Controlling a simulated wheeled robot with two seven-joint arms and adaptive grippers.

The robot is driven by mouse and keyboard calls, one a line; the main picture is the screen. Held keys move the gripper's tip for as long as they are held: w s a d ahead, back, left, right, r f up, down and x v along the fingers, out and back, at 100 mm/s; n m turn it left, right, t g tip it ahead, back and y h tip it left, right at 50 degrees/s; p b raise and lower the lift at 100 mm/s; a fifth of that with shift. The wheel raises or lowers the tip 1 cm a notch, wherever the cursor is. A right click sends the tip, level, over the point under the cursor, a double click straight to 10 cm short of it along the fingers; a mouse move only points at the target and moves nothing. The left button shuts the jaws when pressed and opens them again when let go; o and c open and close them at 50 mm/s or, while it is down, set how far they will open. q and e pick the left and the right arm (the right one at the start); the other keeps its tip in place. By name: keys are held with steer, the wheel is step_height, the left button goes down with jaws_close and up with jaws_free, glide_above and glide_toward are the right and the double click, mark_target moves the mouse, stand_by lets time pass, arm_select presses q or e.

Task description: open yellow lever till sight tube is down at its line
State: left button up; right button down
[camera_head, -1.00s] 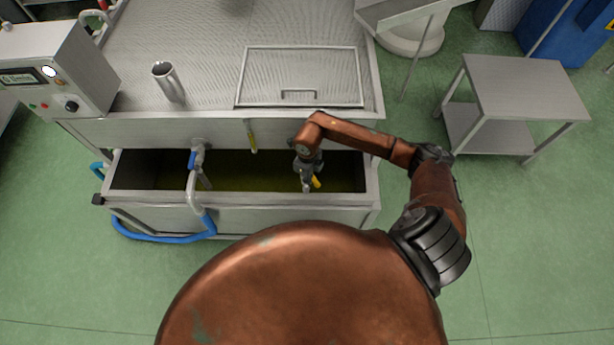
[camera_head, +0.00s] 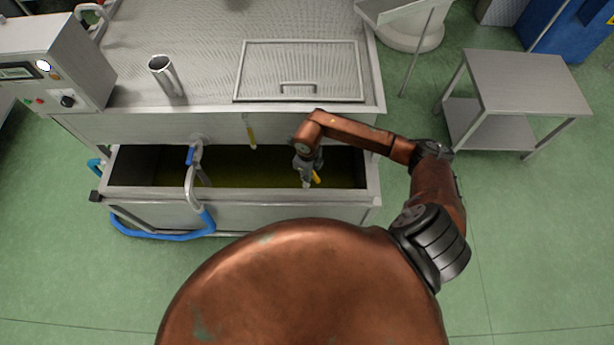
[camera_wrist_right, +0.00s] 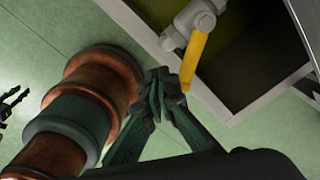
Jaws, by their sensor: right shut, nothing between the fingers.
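The yellow lever (camera_head: 316,177) sits low at the right part of the steel trough, right beside my right gripper (camera_head: 305,183), which partly covers it. In the right wrist view the lever (camera_wrist_right: 195,58) slants down from a grey valve body (camera_wrist_right: 195,20). There my right gripper (camera_wrist_right: 166,84) is shut and empty, its fingertips just left of the lever's lower end; I cannot tell whether they touch it. A slim yellowish tube (camera_head: 251,133), seemingly the sight tube, stands upright on the tank's front wall; its line and level are too small to read. My left gripper does not show in the head view.
The trough (camera_head: 150,192) holds dark olive liquid. A grey pipe with a blue hose (camera_head: 165,235) hangs over its front wall. A control box (camera_head: 62,70) stands at the left, a steel table (camera_head: 525,80) at the right. Green floor lies open between table and tank.

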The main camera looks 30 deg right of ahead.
stand_by(0.6)
step_height(320, 180, down, 4)
steer(key=b, duration=0.2)
steer(key=shift+d+r+b, duration=0.1)
steer(key=shift+r+b, duration=0.15)
steer(key=shift+b, duration=0.1)
steer(key=shift+d, duration=0.1)
steer(key=shift+d, duration=0.45)
stand_by(0.4)
steer(key=shift+d+b, duration=0.5)
steer(key=shift+d, duration=1.8)
stand_by(0.4)
